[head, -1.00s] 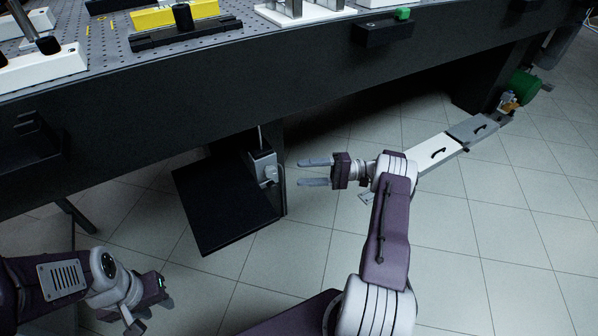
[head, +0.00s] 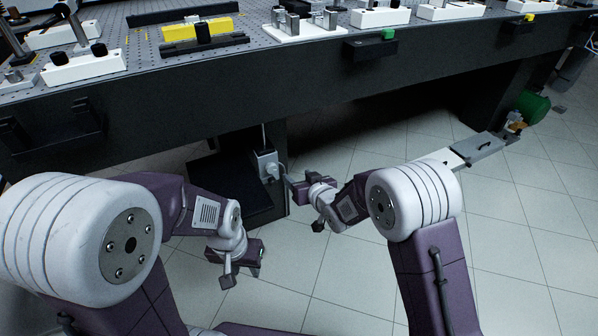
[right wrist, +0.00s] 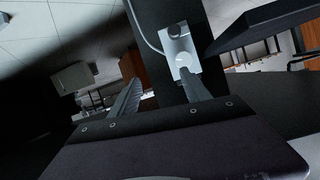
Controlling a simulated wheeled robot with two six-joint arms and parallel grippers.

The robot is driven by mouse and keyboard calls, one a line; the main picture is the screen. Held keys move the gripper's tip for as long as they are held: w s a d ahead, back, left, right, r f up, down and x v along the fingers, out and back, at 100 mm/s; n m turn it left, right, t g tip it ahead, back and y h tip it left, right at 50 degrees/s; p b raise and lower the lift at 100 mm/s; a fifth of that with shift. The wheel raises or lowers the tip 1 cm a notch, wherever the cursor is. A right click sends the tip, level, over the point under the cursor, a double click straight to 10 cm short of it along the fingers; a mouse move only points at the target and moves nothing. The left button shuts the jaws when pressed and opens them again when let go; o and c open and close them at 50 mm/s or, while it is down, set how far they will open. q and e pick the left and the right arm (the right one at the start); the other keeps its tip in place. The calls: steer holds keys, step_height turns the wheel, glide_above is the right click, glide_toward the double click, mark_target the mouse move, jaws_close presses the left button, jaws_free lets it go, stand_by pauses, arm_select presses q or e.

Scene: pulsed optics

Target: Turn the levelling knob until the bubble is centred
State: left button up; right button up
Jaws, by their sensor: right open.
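A small grey-white box (head: 264,163) is fixed at the bench leg, under the front edge of the bench. A round pale knob (head: 272,171) sits on its face. In the right wrist view, the box (right wrist: 178,42) and knob (right wrist: 182,66) lie just beyond the tip of the right-hand finger. My right gripper (head: 288,186) is open, its fingers close beside the knob; I cannot tell whether they touch. It also shows in the right wrist view (right wrist: 164,86), with nothing between the fingers. My left gripper (head: 238,277) hangs low over the floor. No bubble can be made out.
The black optical bench (head: 300,75) spans the view, with white mounts and a yellow block (head: 196,28) on top. A dark panel (head: 232,180) stands beside the box under the bench. A green cylinder (head: 532,105) is far right. Tiled floor lies open in front.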

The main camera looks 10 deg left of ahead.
mark_target(272, 170)
steer(key=shift+n+y, duration=0.4)
steer(key=shift+y, duration=0.1)
steer(key=w+a+f+b, duration=0.1)
steer(key=a, duration=0.2)
steer(key=w+a+f+b, duration=0.1)
steer(key=w+a+b, duration=0.1)
steer(key=w+a+f+b, duration=0.1)
steer(key=a, duration=0.2)
steer(key=shift+w+a+b, duration=0.2)
steer(key=shift+a+b, duration=0.1)
steer(key=shift+b, duration=0.05)
steer(key=shift+w+a, duration=0.2)
steer(key=shift+w, duration=0.05)
steer(key=shift+r, duration=0.1)
jaws_close()
steer(key=p, duration=0.4)
steer(key=shift+d+r+m+g, duration=0.1)
steer(key=shift+r+m+g, duration=0.2)
steer(key=shift+m, duration=0.1)
steer(key=shift+f+y+p, duration=0.15)
steer(key=shift+y+p, duration=0.15)
steer(key=shift+p, duration=0.1)
steer(key=shift+f, duration=0.15)
